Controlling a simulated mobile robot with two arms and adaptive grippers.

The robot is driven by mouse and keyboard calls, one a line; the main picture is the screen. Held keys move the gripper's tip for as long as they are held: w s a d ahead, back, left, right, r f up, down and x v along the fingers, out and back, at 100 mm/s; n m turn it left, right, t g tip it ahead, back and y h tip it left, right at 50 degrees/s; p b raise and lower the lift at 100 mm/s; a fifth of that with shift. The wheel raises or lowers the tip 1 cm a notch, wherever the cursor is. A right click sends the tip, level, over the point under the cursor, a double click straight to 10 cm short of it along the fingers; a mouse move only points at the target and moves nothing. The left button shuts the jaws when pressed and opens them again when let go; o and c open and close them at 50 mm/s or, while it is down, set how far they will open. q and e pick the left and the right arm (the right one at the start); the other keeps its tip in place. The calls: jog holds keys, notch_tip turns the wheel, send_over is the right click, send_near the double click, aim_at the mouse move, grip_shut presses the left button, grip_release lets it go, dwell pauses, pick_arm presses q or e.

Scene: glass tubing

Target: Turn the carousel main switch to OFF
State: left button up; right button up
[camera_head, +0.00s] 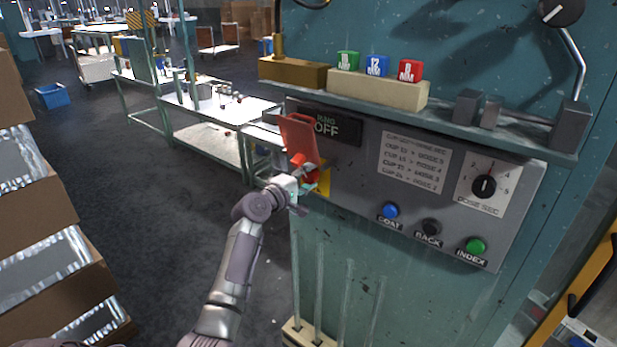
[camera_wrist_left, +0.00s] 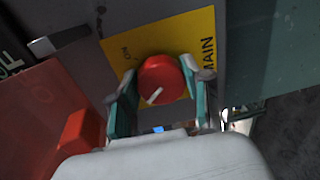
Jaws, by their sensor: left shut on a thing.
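The main switch is a round red knob (camera_wrist_left: 161,79) with a white pointer mark, on a yellow plate (camera_wrist_left: 118,44) lettered ON and MAIN. In the left wrist view the pointer runs toward the lower left; an OFF mark on the plate is not visible. My left gripper (camera_head: 307,178) is at the panel's left end, its teal fingers shut on the knob from both sides. In the head view the fingers mostly hide the knob, and the yellow plate (camera_head: 325,181) shows beside them. A red cover flap (camera_head: 298,136) stands raised above the gripper. My right gripper is not in view.
A dark sign (camera_head: 331,127) reading RING OFF is right of the flap. The panel also carries a blue button (camera_head: 390,211), a black button (camera_head: 431,227), a green button (camera_head: 475,245) and a dose dial (camera_head: 484,186). Cardboard boxes (camera_head: 30,210) are stacked at left.

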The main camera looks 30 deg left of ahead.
pick_arm(q)
jog(key=shift+n, duration=0.6)
jog(key=o, duration=1.2)
jog(key=shift+c, duration=0.2)
